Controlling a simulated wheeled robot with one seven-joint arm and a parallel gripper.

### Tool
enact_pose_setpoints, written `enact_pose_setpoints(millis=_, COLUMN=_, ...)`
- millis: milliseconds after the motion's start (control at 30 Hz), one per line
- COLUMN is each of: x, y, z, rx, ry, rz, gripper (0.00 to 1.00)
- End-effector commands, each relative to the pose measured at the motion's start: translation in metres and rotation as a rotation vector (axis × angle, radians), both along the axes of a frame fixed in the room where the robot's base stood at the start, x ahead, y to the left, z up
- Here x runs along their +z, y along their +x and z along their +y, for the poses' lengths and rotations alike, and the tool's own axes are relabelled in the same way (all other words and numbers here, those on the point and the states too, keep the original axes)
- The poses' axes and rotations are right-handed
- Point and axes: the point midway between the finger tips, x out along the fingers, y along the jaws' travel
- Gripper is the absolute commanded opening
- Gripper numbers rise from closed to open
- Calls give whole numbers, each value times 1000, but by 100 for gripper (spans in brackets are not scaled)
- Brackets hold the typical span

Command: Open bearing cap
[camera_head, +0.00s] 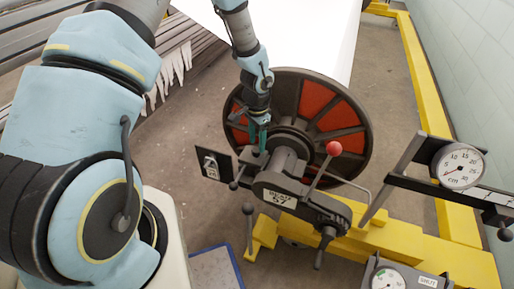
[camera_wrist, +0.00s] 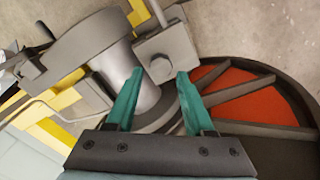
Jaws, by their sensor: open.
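The bearing housing (camera_head: 300,200) sits on the yellow frame, with a dark grey arm-like cap and a lever with a red ball knob (camera_head: 333,148). In the wrist view a grey block with a bolt (camera_wrist: 160,54) lies just beyond my fingertips, beside the light grey shaft (camera_wrist: 125,75). My gripper (camera_head: 258,138) has green fingers and is over the shaft end by the reel. In the wrist view my gripper (camera_wrist: 156,88) is open, with nothing clearly held between the fingers. I cannot tell whether the fingers touch the block.
A large reel with red panels (camera_head: 318,98) stands behind the housing. A round gauge (camera_head: 459,167) on an arm is at the right, and another gauge (camera_head: 387,279) is at the bottom. A small dark plate (camera_head: 212,167) is left of the housing. Yellow rails (camera_head: 420,80) run along the right.

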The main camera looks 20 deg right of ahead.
Motion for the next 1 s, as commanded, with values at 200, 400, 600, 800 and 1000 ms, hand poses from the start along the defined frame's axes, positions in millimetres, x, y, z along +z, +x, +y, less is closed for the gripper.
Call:
enact_pose_setpoints(millis=200, x=-25, y=0, z=0, rx=0, ry=0, rz=0, gripper=53)
enact_pose_setpoints(millis=400, x=-30, y=0, z=0, rx=1, ry=-1, rz=-1, gripper=53)
enact_pose_setpoints(millis=600, x=-29, y=0, z=0, rx=1, ry=-1, rz=-1, gripper=50)
enact_pose_setpoints(millis=800, x=-29, y=0, z=0, rx=1, ry=-1, rz=-1, gripper=27)
enact_pose_setpoints(millis=1000, x=-29, y=0, z=0, rx=1, ry=0, rz=0, gripper=5)
